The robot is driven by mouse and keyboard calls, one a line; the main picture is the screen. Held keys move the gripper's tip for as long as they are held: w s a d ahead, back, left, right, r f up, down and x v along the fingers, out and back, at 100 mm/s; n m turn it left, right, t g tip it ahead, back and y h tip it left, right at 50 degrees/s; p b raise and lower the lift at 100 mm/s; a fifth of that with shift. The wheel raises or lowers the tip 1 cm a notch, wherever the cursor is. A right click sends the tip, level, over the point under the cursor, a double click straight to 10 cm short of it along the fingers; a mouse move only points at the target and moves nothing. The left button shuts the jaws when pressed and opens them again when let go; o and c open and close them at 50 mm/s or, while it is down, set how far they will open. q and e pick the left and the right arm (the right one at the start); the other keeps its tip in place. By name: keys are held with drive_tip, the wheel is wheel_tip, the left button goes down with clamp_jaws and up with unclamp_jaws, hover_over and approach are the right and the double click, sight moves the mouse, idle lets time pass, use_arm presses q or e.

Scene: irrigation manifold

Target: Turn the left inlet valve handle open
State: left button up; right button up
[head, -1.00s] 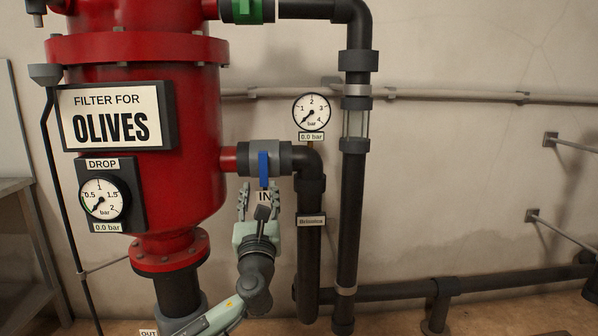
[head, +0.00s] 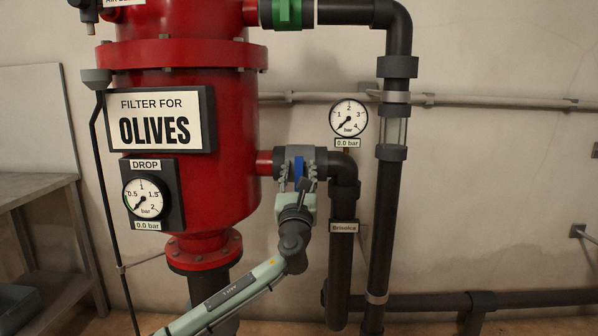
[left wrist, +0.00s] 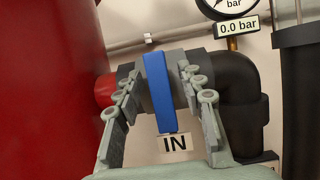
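The blue inlet valve handle (head: 299,168) hangs down from the grey valve on the pipe right of the red filter. In the left wrist view, the handle (left wrist: 160,92) is a flat blue bar, nearly vertical, above an "IN" label (left wrist: 175,143). My left gripper (head: 297,178) is at the handle from below. In the left wrist view, the open fingers of the left gripper (left wrist: 164,95) stand on either side of the handle, with gaps visible on both sides. The fingers partly hide the valve body. My right gripper is not in view.
The red filter tank (head: 185,100) stands close to the left. A black elbow pipe (head: 342,190) and a taller pipe (head: 384,215) stand to the right. A gauge (head: 348,118) above the elbow reads 0.0 bar. A metal table (head: 35,190) is far left.

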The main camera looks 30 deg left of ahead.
use_arm(q)
clamp_jaws()
